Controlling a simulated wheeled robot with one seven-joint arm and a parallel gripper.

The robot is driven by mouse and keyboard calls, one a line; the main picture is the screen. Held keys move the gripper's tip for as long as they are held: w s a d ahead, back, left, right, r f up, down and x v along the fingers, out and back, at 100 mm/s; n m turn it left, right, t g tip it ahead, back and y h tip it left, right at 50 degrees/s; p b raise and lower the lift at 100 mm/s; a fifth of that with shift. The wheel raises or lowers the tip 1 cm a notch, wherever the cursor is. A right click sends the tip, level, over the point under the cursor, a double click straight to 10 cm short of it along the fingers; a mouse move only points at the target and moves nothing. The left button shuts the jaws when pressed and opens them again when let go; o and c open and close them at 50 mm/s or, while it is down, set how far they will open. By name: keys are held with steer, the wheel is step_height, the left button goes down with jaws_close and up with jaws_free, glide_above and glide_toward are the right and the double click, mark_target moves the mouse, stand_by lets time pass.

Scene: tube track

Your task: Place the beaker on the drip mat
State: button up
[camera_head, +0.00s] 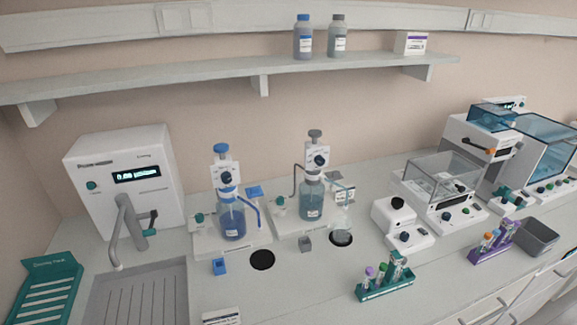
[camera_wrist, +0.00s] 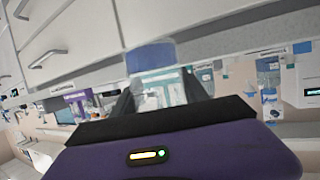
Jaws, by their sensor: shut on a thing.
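In the wrist view, which looks upside down, my gripper (camera_wrist: 161,92) has its dark fingers on both sides of a clear beaker (camera_wrist: 152,58). The beaker has a blue band, seemingly liquid, at its far end and pale markings between the fingers. The fingers and gripper body hide part of it. My gripper does not show in the head view. There, a round black drip mat (camera_head: 262,260) lies bare on the bench, in front of the blue-liquid dispenser bottle (camera_head: 232,222). A second dark round mat (camera_head: 341,239) has a clear glass vessel (camera_head: 342,222) at it.
A small blue block (camera_head: 219,267) and a grey block (camera_head: 305,244) stand close to the black mat. A teal tube rack (camera_head: 386,287) and a purple rack (camera_head: 495,243) stand to the right. A sink (camera_head: 138,295) and tap are at left. The front middle bench is mostly clear.

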steer(key=shift+s+f, duration=0.3)
steer(key=shift+f, duration=0.5)
steer(key=shift+d, duration=0.1)
step_height(320, 180, down, 10)
steer(key=b, duration=1)
